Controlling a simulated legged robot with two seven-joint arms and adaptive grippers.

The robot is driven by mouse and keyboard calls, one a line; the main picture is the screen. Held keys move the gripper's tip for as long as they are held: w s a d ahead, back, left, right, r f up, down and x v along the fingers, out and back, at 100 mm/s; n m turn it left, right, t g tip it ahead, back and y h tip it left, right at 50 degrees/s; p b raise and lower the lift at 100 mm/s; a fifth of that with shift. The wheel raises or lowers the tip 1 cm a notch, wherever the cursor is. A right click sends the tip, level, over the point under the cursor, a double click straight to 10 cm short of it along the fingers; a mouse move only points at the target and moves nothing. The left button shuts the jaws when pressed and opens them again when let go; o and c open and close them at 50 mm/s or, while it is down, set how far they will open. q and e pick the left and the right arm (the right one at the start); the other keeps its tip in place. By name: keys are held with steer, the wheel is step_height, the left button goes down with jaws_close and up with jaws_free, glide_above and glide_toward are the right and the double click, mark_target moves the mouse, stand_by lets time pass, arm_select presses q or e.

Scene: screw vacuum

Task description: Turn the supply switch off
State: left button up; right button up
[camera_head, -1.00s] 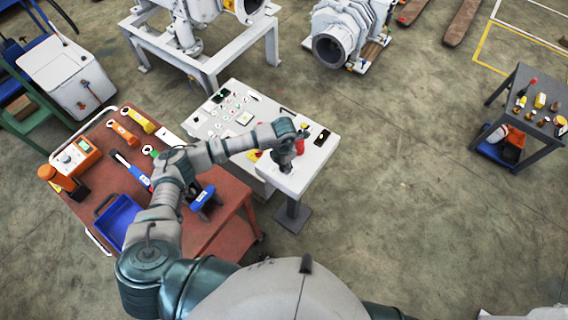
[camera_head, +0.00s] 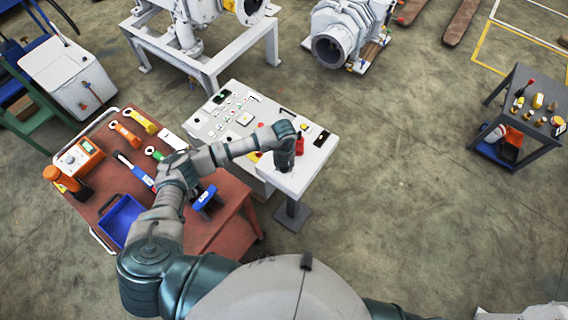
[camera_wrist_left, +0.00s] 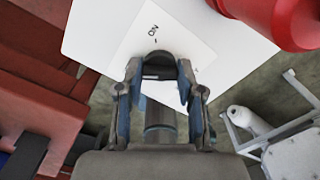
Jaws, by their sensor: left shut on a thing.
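The white control panel (camera_head: 312,165) stands right of the red tool table. My left gripper (camera_head: 284,163) points down onto the near end of this panel and hides the supply switch in the head view. In the left wrist view, the gripper (camera_wrist_left: 157,88) has its two fingers closed around the dark, round-topped supply switch (camera_wrist_left: 158,58). A white plate (camera_wrist_left: 182,42) under it bears the word "ON" and a small tick just beyond the switch. The lower part of the switch is hidden by the fingers. My right gripper is not in view.
A large red cylinder (camera_wrist_left: 270,18) is close to the right of the gripper in the wrist view. The red table (camera_head: 225,215) with tools and a blue tray (camera_head: 121,219) stands left. A grey table (camera_head: 545,143) stands far right, with open floor between.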

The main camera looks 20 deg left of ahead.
arm_select(q)
steer(key=shift+w+n+p, duration=0.1)
steer(key=shift+n+p, duration=0.2)
steer(key=shift+n, duration=0.9)
steer(key=o, duration=1.2)
steer(key=shift+c, duration=0.2)
steer(key=shift+r, duration=0.1)
step_height(320, 180, up, 12)
steer(key=shift+w+f, duration=0.1)
steer(key=shift+f, duration=0.1)
